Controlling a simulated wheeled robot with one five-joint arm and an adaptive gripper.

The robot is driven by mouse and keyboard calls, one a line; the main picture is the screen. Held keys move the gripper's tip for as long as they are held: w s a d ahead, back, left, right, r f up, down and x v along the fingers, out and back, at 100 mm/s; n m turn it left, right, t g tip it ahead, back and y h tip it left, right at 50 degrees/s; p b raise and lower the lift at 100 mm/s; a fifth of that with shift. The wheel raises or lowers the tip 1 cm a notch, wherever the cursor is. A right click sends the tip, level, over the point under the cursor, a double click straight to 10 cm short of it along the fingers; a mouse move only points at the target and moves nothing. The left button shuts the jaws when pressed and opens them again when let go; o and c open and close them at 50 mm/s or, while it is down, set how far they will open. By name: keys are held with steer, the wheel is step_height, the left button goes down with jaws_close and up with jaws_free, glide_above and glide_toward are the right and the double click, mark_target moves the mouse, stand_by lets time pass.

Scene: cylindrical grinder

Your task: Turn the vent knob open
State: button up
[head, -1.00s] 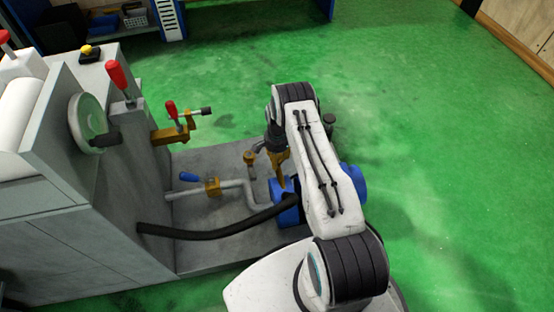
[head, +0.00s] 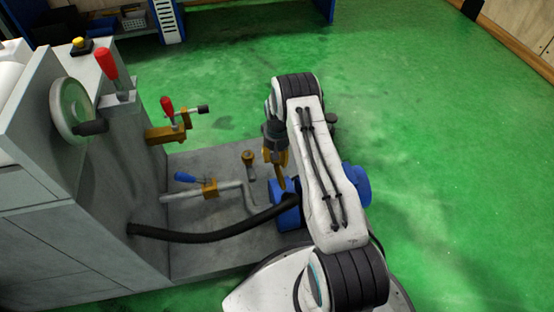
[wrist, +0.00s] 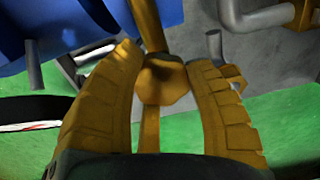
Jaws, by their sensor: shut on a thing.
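In the wrist view, my gripper (wrist: 166,62) has its two ribbed, brass-coloured fingers on either side of a faceted brass-coloured knob (wrist: 165,84). I take it as the vent knob and the gripper as shut on it. A brass-coloured bar runs above and below the knob. How far it is turned cannot be told. In the head view, my gripper (head: 280,180) points down beside the blue motor-like body (head: 287,218). The knob cannot be made out there, as the fingers and my arm cover that spot.
A pipe with a blue-handled valve (head: 208,188) and an upright brass fitting (head: 248,160) stand left of my gripper. A black hose (head: 190,233) crosses in front. The grey machine (head: 95,185), with a handwheel (head: 72,108) and red-handled clamp (head: 167,120), is at left. Green floor is clear at right.

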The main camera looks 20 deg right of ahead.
steer(key=n+b, duration=0.1)
steer(key=n, duration=0.4)
steer(key=shift+a+f, duration=0.1)
steer(key=shift+n, duration=0.3)
stand_by(0.4)
steer(key=o, duration=1.2)
step_height(320, 180, up, 12)
stand_by(0.5)
